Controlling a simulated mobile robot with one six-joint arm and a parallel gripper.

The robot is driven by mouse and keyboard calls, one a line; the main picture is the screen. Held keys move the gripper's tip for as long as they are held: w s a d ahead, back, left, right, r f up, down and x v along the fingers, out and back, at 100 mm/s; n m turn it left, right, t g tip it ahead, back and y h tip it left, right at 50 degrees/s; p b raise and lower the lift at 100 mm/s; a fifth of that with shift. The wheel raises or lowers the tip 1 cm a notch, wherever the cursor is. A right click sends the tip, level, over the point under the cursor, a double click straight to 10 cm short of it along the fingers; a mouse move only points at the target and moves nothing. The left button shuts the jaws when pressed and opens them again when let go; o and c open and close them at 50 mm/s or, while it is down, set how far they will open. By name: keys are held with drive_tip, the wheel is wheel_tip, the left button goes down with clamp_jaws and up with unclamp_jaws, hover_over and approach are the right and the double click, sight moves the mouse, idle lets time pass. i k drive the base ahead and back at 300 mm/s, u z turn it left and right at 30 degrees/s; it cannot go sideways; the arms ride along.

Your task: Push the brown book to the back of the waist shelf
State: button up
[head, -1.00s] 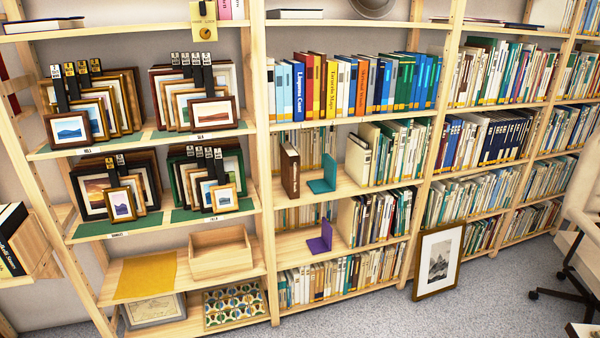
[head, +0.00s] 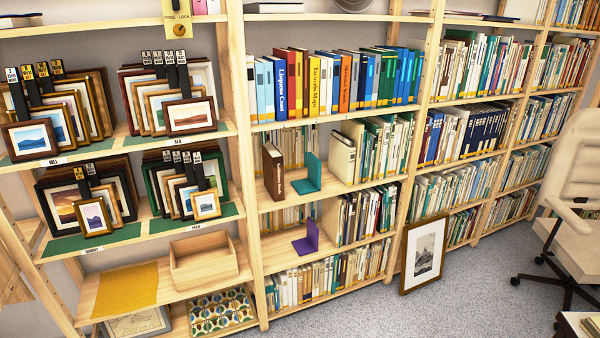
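The brown book (head: 273,171) stands upright at the left end of a middle shelf (head: 328,192) in the central bay. Its spine faces out and sits near the shelf's front edge. A teal bookend (head: 308,176) stands just right of it, with a small gap between them. Further right on the same shelf is a cream binder (head: 342,158) and a row of books. My gripper is not in the head view.
A purple bookend (head: 307,240) stands on the shelf below. Framed prints (head: 190,115) fill the left bay. A framed picture (head: 423,255) leans against the shelves on the floor. An office chair (head: 575,190) is at right.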

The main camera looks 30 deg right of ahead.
sight(272, 159)
drive_tip(key=z, duration=0.6)
drive_tip(key=k, duration=0.95)
drive_tip(key=u, duration=0.05)
drive_tip(key=i, duration=0.9)
